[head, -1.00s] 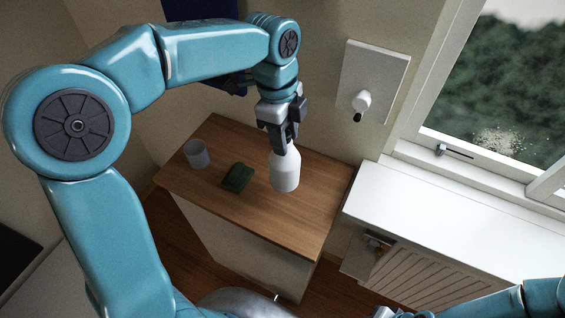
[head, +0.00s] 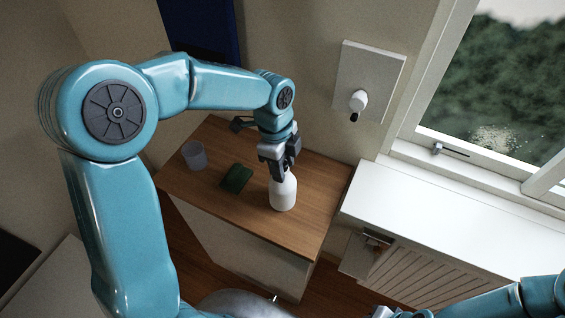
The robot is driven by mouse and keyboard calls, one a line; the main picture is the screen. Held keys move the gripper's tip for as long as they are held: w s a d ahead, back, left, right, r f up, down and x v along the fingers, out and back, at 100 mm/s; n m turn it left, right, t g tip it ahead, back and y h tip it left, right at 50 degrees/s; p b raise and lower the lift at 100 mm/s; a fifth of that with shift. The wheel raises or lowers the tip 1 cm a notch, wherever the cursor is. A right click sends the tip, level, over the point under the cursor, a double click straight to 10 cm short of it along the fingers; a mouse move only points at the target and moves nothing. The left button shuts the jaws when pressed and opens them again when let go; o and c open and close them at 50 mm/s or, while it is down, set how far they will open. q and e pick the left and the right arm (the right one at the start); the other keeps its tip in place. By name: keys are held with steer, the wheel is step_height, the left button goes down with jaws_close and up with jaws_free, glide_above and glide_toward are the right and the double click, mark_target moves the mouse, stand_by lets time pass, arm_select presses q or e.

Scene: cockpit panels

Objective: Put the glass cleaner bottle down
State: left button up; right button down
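The glass cleaner bottle (head: 283,196) is white with a narrowing neck, and it stands upright at the right part of the wooden counter top (head: 293,230). My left gripper (head: 279,174) comes down from above and is shut on the bottle's neck. The bottle's base looks level with the counter, but I cannot tell whether it touches. The gripper's fingers hide the bottle's top. My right arm shows only at the bottom right edge, and its gripper is mostly cut off, so its state cannot be seen.
A greyish cup (head: 195,155) and a dark green sponge-like block (head: 237,178) stand on the counter left of the bottle. A white sill (head: 430,215) above a radiator (head: 420,275) lies to the right. A wall plate (head: 370,80) with a white knob is behind.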

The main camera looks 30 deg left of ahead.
arm_select(q)
steer(key=o, duration=0.4)
steer(key=shift+w, duration=0.1)
steer(key=r, duration=0.4)
steer(key=a+r, duration=0.1)
steer(key=r, duration=0.7)
steer(key=shift+a, duration=0.25)
